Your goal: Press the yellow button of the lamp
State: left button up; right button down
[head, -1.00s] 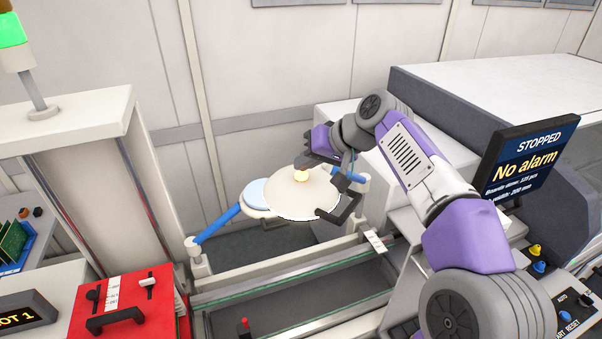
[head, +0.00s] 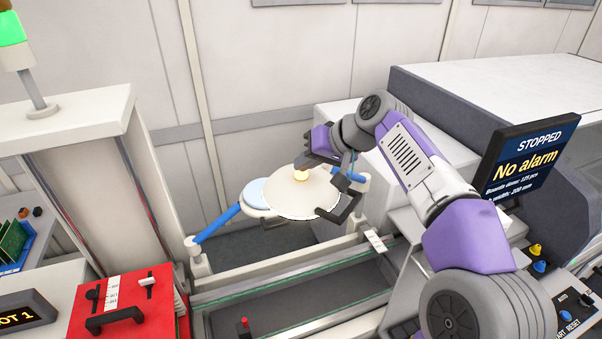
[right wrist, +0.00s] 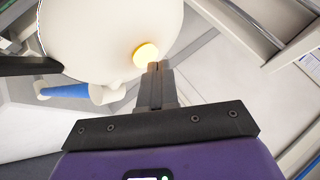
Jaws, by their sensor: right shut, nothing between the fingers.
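The lamp (head: 290,203) has a round cream-white head on a blue arm (head: 217,224), over the conveyor. The yellow button (head: 300,174) is a small glowing dome on top of the head, and it also shows in the right wrist view (right wrist: 146,54). My right gripper (head: 307,164) is shut and empty, with its fingertips right beside the button. In the right wrist view the closed fingertips (right wrist: 160,66) meet the button's lower right edge in the picture; I cannot tell whether they touch it. My left gripper is not in view.
A black handle (head: 348,207) sticks out at the lamp head's right side. A screen (head: 528,160) reading "STOPPED, No alarm" stands at the right. A red box (head: 125,310) with a black handle is at the lower left.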

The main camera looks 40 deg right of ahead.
aim_at(306, 174)
jog(key=shift+f, duration=0.35)
jog(key=shift+r, duration=0.1)
jog(key=shift+r+p, duration=0.3)
jog(key=shift+r, duration=0.1)
notch_tip(306, 174, up, 6)
jog(key=p, duration=0.5)
jog(key=shift+r+p, duration=0.1)
jog(key=shift+p, duration=0.2)
